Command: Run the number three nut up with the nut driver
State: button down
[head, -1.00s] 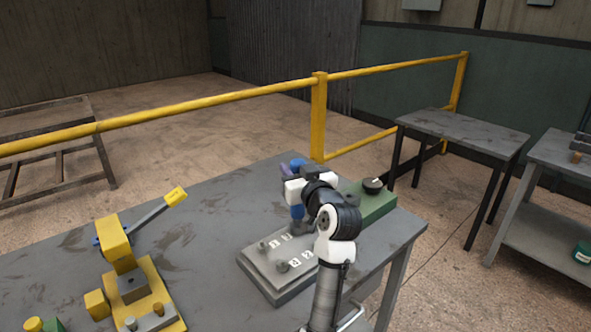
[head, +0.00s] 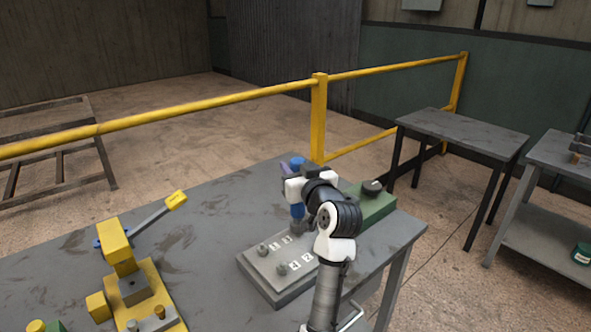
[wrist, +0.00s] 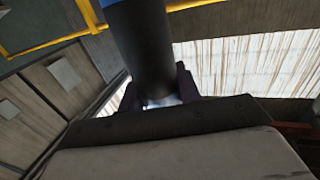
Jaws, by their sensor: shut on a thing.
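My gripper (head: 298,194) is shut on the nut driver, above the far part of the grey numbered plate (head: 262,278). The nut driver shows blue (head: 297,211) below the gripper, with a blue end above it, and stands about upright. In the wrist view its thick dark shaft (wrist: 145,45) rises between the jaws. Two round grey nuts or studs show on the plate, one at the left (head: 263,250) and one nearer the front (head: 282,268). White number tags lie beside them. The driver's lower end and the number three nut are hidden or too small to tell apart.
A green box (head: 378,207) with a black knob stands behind my arm at the right. A yellow lever fixture (head: 150,285) is at the left of the grey table (head: 215,215). The table between them is mostly clear. A yellow railing (head: 319,115) runs behind.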

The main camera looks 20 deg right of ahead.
aim_at(295, 158)
jog(key=shift+r+p, duration=1.7)
jog(key=shift+r, duration=1.25)
jog(key=shift+f, duration=0.15)
